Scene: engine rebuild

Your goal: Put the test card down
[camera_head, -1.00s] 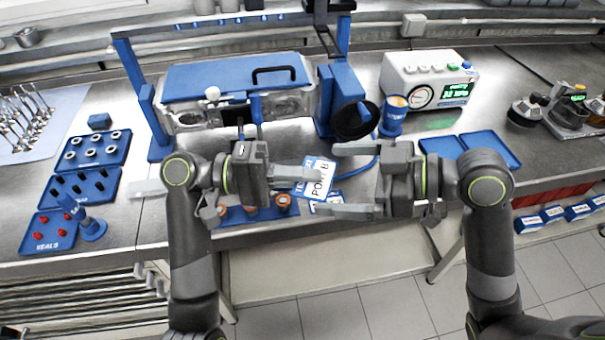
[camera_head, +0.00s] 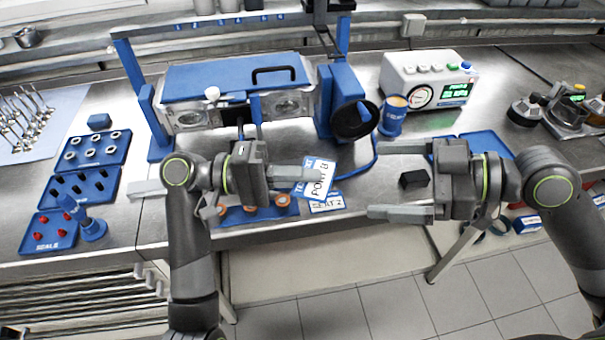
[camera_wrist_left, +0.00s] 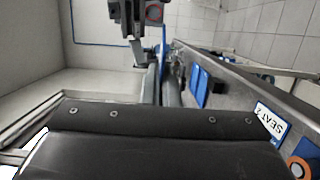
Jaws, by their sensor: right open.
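The test card (camera_head: 319,178), white and blue with "PORT B" on it, is tilted at the fingertips of my left gripper (camera_head: 312,176). The left gripper looks shut on the card's left side, above the bench's front part. In the left wrist view the card's face is not readable. My right gripper (camera_head: 378,180) is open and empty, to the right of the card and apart from it. A "SEAT 2" label (camera_head: 327,203) lies below the card in the head view; it also shows in the left wrist view (camera_wrist_left: 271,120).
A black block (camera_head: 414,179) shows between the right fingers. A blue strip with copper-coloured rings (camera_head: 240,215) lies at the bench's front edge. A blue-framed engine fixture (camera_head: 225,78) stands behind, with a gauge box (camera_head: 430,75) to its right. Blue parts trays (camera_head: 85,185) are at left.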

